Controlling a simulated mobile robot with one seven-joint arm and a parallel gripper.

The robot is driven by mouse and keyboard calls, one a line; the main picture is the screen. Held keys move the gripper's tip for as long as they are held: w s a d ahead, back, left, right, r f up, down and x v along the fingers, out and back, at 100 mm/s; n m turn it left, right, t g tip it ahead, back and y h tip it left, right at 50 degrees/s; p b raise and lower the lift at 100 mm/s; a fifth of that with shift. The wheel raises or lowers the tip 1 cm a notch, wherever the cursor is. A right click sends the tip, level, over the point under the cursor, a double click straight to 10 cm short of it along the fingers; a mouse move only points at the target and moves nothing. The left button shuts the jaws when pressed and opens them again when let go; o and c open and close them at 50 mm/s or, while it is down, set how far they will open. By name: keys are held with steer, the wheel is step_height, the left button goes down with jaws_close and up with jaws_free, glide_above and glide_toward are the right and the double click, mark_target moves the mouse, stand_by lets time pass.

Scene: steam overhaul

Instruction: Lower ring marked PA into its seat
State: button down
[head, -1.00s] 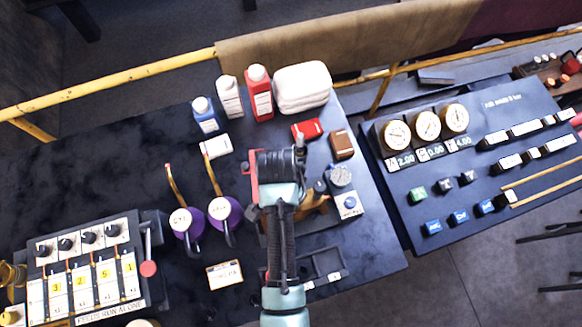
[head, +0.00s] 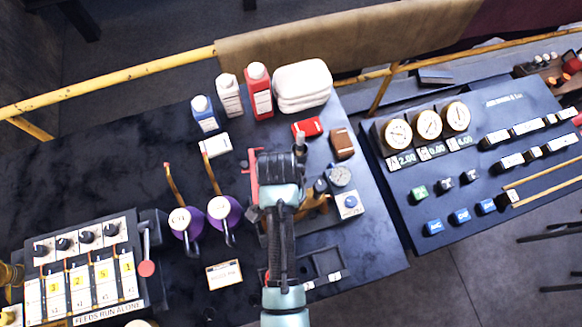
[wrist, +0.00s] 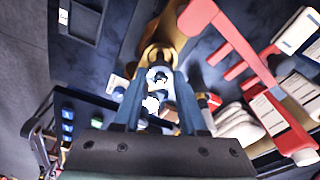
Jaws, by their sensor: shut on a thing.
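My gripper shows in the wrist view (wrist: 158,85), with its two blue-grey fingers closed in around a small pale, glinting piece (wrist: 153,104). The piece looks like the ring, but no PA mark is readable. Just beyond the fingertips is a rounded brass body (wrist: 160,52), close to the held piece. I cannot tell whether they touch. In the head view my arm covers the fingertips and the held piece. Part of the brass body (head: 313,207) shows there to the right of my arm. The seat itself cannot be made out.
A red toothed bracket (wrist: 238,48) stands close to my gripper. Bottles (head: 259,90) and folded white cloths (head: 302,86) stand behind. A lettered card (head: 225,275) lies in front.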

steer(key=shift+f+b, duration=0.3)
steer(key=shift+f, duration=0.35)
steer(key=shift+f+b, duration=0.3)
steer(key=shift+f, duration=0.2)
steer(key=shift+f, duration=0.5)
steer(key=shift+f+b, duration=0.25)
steer(key=shift+b, duration=0.15)
steer(key=shift+c, duration=0.3)
jaws_free()
stand_by(0.3)
steer(key=shift+r+p, duration=1.9)
steer(key=shift+r, duration=4.35)
